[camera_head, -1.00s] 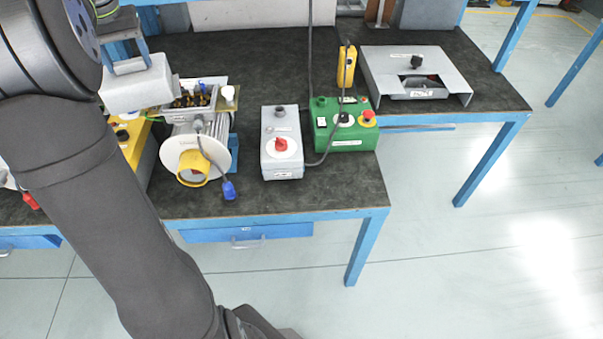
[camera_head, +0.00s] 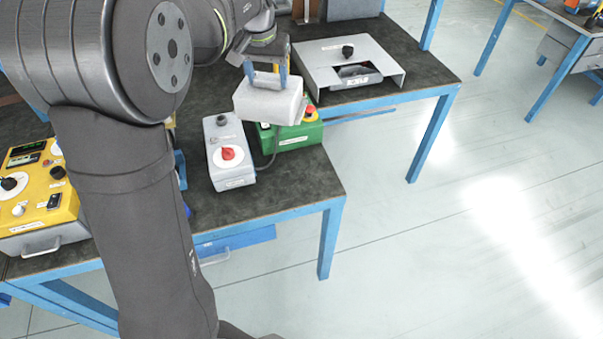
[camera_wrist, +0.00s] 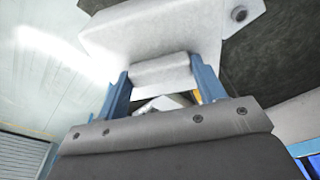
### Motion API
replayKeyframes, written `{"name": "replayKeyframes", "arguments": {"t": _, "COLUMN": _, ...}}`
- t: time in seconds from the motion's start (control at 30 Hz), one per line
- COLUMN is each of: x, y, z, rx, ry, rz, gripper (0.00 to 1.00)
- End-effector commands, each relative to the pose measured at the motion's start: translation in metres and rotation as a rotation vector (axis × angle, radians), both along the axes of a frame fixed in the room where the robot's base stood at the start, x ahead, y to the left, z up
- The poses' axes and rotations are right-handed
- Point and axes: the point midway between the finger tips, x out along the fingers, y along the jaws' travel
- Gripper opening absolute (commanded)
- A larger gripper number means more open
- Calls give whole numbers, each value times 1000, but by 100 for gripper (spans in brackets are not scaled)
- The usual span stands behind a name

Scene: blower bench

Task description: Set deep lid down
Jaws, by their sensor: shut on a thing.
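The deep lid (camera_head: 268,103) is a light grey box-shaped cover with a raised grip on top. My gripper (camera_head: 267,78) is shut on that grip and holds the lid in the air, in front of the green control box as seen in the head view. In the wrist view the lid (camera_wrist: 150,32) hangs between the two blue fingers (camera_wrist: 160,82), with a screw tab showing at its right corner. The lid's underside is hidden.
A grey switch box (camera_head: 230,170) with a red knob and the green control box (camera_head: 297,135) stand close by. A grey sheet-metal fixture (camera_head: 360,62) lies farther back. A yellow control box (camera_head: 38,200) stands at left. Dark bench top (camera_head: 290,185) is bare near the front right.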

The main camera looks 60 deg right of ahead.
Motion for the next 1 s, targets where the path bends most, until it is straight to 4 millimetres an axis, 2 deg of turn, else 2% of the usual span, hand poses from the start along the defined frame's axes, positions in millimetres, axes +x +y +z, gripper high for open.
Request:
{"name": "replayKeyframes", "arguments": {"t": 0.03, "x": -27, "y": -4, "z": -15, "rx": 5, "ry": 2, "rz": -38, "gripper": 21}}
{"name": "replayKeyframes", "arguments": {"t": 0.2, "x": -103, "y": -4, "z": -63, "rx": 5, "ry": 1, "rz": -134, "gripper": 21}}
{"name": "replayKeyframes", "arguments": {"t": 0.33, "x": -150, "y": 5, "z": -94, "rx": 3, "ry": 0, "rz": -192, "gripper": 21}}
{"name": "replayKeyframes", "arguments": {"t": 0.5, "x": -185, "y": 18, "z": -119, "rx": 0, "ry": 0, "rz": -238, "gripper": 21}}
{"name": "replayKeyframes", "arguments": {"t": 0.6, "x": -193, "y": 21, "z": -127, "rx": 0, "ry": 0, "rz": -249, "gripper": 21}}
{"name": "replayKeyframes", "arguments": {"t": 0.67, "x": -191, "y": 21, "z": -132, "rx": 0, "ry": 0, "rz": -251, "gripper": 21}}
{"name": "replayKeyframes", "arguments": {"t": 0.77, "x": -175, "y": 17, "z": -143, "rx": 2, "ry": 0, "rz": -249, "gripper": 21}}
{"name": "replayKeyframes", "arguments": {"t": 1.0, "x": -121, "y": 0, "z": -176, "rx": 1, "ry": 1, "rz": -247, "gripper": 21}}
